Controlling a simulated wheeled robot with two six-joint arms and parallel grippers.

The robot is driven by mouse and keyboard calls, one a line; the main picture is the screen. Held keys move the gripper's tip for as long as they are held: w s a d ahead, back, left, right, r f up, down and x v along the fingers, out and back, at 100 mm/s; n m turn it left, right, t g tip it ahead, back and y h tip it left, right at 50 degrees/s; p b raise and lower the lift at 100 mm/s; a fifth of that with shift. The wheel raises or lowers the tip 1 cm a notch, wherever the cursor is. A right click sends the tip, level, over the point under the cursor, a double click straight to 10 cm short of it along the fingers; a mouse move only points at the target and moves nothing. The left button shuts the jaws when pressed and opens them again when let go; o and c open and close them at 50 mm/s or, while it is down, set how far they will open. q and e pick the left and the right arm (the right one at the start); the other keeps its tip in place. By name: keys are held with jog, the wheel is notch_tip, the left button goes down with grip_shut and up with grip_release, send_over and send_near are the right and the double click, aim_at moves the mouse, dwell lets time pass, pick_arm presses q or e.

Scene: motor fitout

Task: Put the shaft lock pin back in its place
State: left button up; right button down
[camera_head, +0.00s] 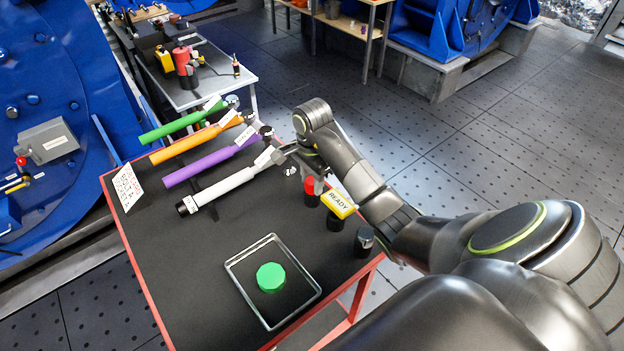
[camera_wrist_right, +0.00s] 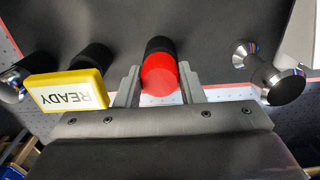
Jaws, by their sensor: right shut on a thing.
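A red-topped black cylinder (camera_head: 310,188), which I take to be the shaft lock pin, stands near the right edge of the dark tabletop. In the right wrist view its red end (camera_wrist_right: 159,75) is between the two fingers of my right gripper (camera_wrist_right: 160,88). My right gripper (camera_head: 316,176) is shut on it, with the arm reaching in from the right. The cylinder's lower part and whatever is under it are partly hidden. I cannot tell if it is seated or lifted. My left gripper is not in view.
A yellow READY block (camera_head: 338,204) on a black base stands close beside the cylinder; a dark cylinder (camera_head: 364,241) is nearer. A clear tray (camera_head: 234,272) holds a green disc (camera_head: 270,277). White (camera_head: 228,187), purple, orange and green-handled tools lie at the left. The front-left tabletop is clear.

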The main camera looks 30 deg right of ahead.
jog(key=shift+f, duration=0.2)
jog(key=c, duration=0.9)
grip_release()
jog(key=shift+r, duration=0.1)
notch_tip(320, 180, up, 17)
jog(key=p, duration=1.7)
jog(key=shift+r, duration=0.2)
